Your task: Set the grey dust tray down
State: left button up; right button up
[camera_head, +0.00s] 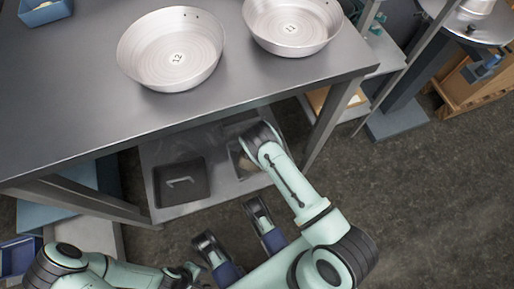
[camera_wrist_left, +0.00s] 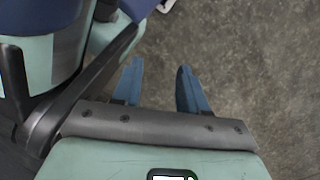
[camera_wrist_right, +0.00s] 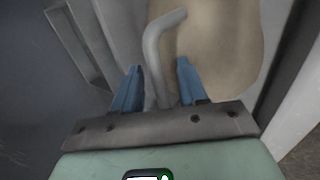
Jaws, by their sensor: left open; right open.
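A grey tray-like thing (camera_head: 237,131) on the lower shelf shows partly behind my right wrist, with a tan patch in it. I take it for the dust tray. In the right wrist view a bent grey handle (camera_wrist_right: 154,60) stands between the blue fingers of my right gripper (camera_wrist_right: 155,85), over the tan patch (camera_wrist_right: 225,40). The fingers are open and apart. In the head view my right gripper is hidden below its wrist. My left gripper (camera_wrist_left: 160,85) is open and empty above the floor; it shows at the bottom of the head view (camera_head: 190,271).
A dark square marked 1 (camera_head: 180,184) lies on the lower shelf (camera_head: 205,205). Two metal pans, marked 12 (camera_head: 150,50) and 11 (camera_head: 265,12), stand on the tabletop (camera_head: 70,120) above. A table leg (camera_head: 331,128) is right of my right wrist. Bare floor (camera_head: 420,200) lies at the right.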

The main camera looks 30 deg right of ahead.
pick_arm(q)
jog(key=w+d+r+t+p, duration=0.1)
jog(key=w+r+t+p, duration=0.2)
jog(key=w, duration=0.7)
notch_tip(320, 180, up, 4)
jog(key=shift+d+f+m+t+p, duration=0.15)
jog(key=shift+m+t+p, duration=0.25)
jog(key=shift+p, duration=0.6)
pick_arm(e)
jog(key=v, duration=1.1)
jog(key=shift+s+r, duration=0.2)
jog(key=shift+r, duration=0.1)
